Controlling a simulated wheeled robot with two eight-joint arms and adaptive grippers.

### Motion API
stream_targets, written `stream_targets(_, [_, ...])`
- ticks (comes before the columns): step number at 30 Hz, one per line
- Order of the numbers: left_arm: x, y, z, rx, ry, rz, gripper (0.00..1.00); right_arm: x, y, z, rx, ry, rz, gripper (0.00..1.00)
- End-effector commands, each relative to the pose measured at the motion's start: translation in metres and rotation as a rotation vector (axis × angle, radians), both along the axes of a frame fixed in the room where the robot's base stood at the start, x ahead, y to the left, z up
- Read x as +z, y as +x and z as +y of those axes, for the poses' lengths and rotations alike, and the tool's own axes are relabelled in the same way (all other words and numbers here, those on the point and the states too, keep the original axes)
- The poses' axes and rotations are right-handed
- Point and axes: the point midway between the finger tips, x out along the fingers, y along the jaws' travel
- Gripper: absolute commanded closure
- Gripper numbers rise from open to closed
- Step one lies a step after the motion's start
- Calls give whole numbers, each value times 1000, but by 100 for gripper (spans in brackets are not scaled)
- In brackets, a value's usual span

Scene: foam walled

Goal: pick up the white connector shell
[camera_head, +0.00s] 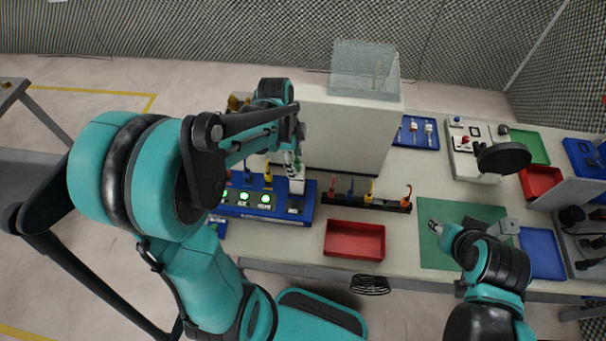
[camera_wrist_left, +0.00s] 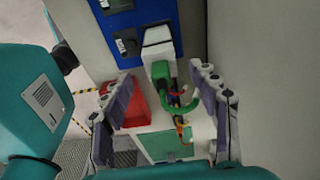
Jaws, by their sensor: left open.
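The white connector shell (camera_head: 297,186) stands at the right part of the blue panel (camera_head: 240,209). In the left wrist view the white shell (camera_wrist_left: 158,38) sits against the blue panel (camera_wrist_left: 118,22), with a green cable part (camera_wrist_left: 161,72) in front of it. My left gripper (camera_head: 292,153) is just above the shell, partly hidden by its own arm. In the wrist view my left gripper (camera_wrist_left: 160,84) is open, its two fingers on either side of the green part, apart from it. My right gripper (camera_head: 437,227) is over the green mat; its jaws are too small to read.
A large white box (camera_head: 350,135) stands just behind the panel. A dark rack (camera_head: 370,201) with coloured plugs and a red tray (camera_head: 355,240) lie to the right. The green mat (camera_head: 433,255) is mostly clear. A blue tray (camera_head: 541,253) lies at right.

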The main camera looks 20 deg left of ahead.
Motion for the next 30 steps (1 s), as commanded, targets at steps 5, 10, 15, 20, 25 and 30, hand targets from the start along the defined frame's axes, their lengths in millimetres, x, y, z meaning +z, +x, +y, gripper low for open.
stream_targets(5, [-26, 2, -1, 1, 0, -1, 40, -8, 0, 0, 0, 0, 0, 60])
stream_targets(10, [-51, 4, -3, 1, 0, -1, 40, -15, 0, 0, 0, 0, 0, 60])
stream_targets(15, [-59, 4, -5, 2, 0, -1, 40, -16, 0, 0, 0, 0, 0, 60])
stream_targets(20, [-58, 4, -5, 2, 0, -1, 40, -16, 0, 0, 0, 0, 0, 60])
stream_targets(25, [-58, 4, -4, 2, 0, -2, 82, -16, 0, 0, 0, 0, 0, 60])
stream_targets(30, [-58, 4, -4, 2, 0, -2, 97, -16, 0, 0, 0, 0, 0, 60])
